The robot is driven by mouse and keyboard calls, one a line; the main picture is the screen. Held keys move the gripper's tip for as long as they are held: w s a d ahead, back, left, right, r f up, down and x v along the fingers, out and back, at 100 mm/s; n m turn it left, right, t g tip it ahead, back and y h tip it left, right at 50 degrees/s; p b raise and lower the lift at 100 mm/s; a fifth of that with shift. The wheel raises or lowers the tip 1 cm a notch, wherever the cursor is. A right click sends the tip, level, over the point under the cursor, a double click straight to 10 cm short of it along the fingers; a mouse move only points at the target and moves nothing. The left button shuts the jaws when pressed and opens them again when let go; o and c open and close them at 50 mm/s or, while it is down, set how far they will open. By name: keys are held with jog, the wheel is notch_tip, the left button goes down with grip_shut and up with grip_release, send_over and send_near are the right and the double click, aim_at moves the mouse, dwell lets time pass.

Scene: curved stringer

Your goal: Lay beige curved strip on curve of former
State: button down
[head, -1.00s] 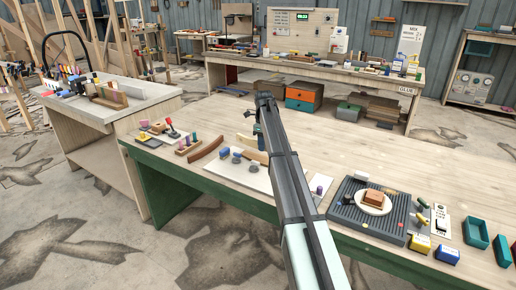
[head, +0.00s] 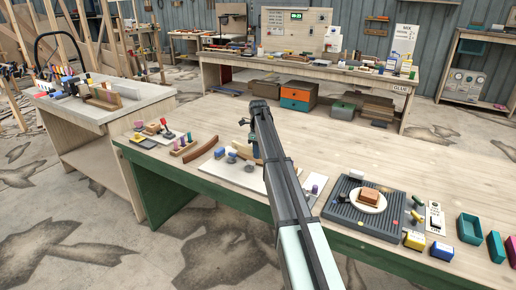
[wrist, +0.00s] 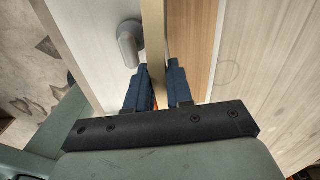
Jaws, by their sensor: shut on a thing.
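My gripper (wrist: 155,82) is shut on the beige strip (wrist: 153,40), which stands edge-on between the two blue fingers in the wrist view. The wooden former (wrist: 190,45) lies just right of the strip in that view. I cannot tell whether the strip touches it. A grey rounded peg (wrist: 128,42) on the pale board is close on the strip's left.
The pale board (head: 240,176) carries grey pegs and a blue block near the bench's front edge. A brown curved piece (head: 203,152) lies left of it. A dark ribbed tray (head: 350,213) with a plate stands right. The bench behind is mostly clear.

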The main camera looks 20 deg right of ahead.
jog(key=shift+f, duration=0.9)
jog(key=shift+f, duration=1.15)
dwell(1.6)
jog(key=shift+r, duration=0.8)
jog(key=shift+f, duration=1)
dwell(1.3)
